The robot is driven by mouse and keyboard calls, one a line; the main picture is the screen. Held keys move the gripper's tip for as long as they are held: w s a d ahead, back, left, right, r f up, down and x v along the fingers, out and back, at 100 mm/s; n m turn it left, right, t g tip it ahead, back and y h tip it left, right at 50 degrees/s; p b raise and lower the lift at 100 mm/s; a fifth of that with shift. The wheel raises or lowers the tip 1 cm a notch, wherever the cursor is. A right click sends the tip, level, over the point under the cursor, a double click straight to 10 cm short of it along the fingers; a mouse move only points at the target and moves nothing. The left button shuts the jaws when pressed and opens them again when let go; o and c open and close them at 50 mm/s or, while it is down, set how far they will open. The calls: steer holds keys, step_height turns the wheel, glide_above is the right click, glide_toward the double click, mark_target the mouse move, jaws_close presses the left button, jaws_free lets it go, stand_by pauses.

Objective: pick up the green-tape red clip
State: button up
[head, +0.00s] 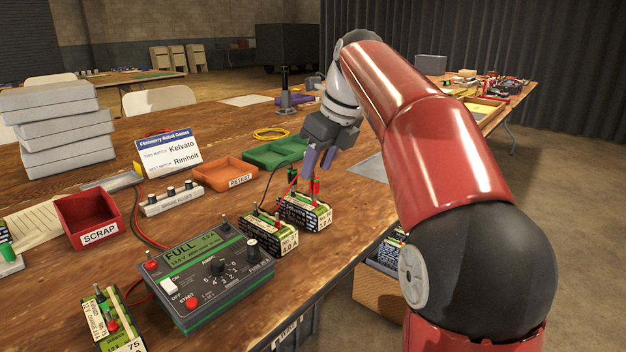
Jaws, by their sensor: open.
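A small clip with red and green parts (316,186) stands upright on the rear battery (312,216), just below my gripper. At this size I cannot tell for sure which one carries the green tape. My gripper (318,162) is open, with its two purple-grey fingers pointing down above the battery. I see nothing held between the fingers. I cannot tell whether a fingertip touches the clip.
A second battery (268,232) sits close in front. The grey charger box (207,275) stands nearer, with another battery (114,322) at front left. Orange (224,176) and green trays (272,152) and the red scrap bin (88,217) lie behind. Wires cross the table.

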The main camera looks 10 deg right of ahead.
mark_target(316, 177)
steer(key=x, duration=0.3)
steer(key=b+x, duration=0.1)
steer(key=x, duration=0.1)
steer(key=shift+w+d, duration=0.1)
steer(key=shift+d, duration=0.25)
steer(key=shift+w+a+f, duration=0.2)
steer(key=shift+f, duration=0.35)
steer(key=c, duration=0.9)
